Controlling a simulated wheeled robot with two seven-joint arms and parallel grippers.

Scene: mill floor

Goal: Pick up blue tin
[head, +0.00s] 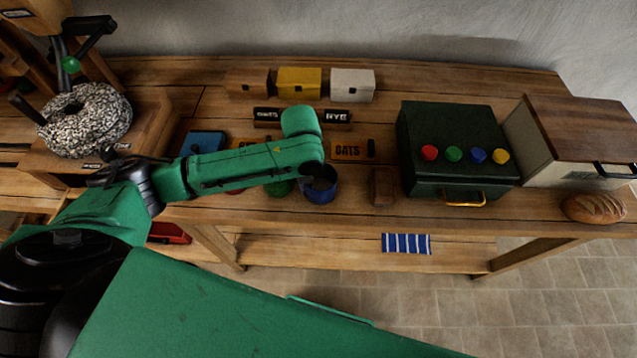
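The blue tin (321,194) stands on the wooden bench near its front edge, left of a brown block. My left arm reaches in from the left, and its green forearm ends right above the tin. My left gripper (318,173) is a dark shape at the tin's top, largely hidden by the wrist. I cannot tell whether its fingers are open or shut, or whether they touch the tin. A green tin (280,188) and a red tin (235,191) stand to the left, mostly covered by my forearm. My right gripper is not in view.
Right of the tin are a brown block (383,187) and a dark green box (450,135) with coloured knobs. Brown, yellow and white boxes (300,82) line the back. A bread loaf (594,207) lies far right.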

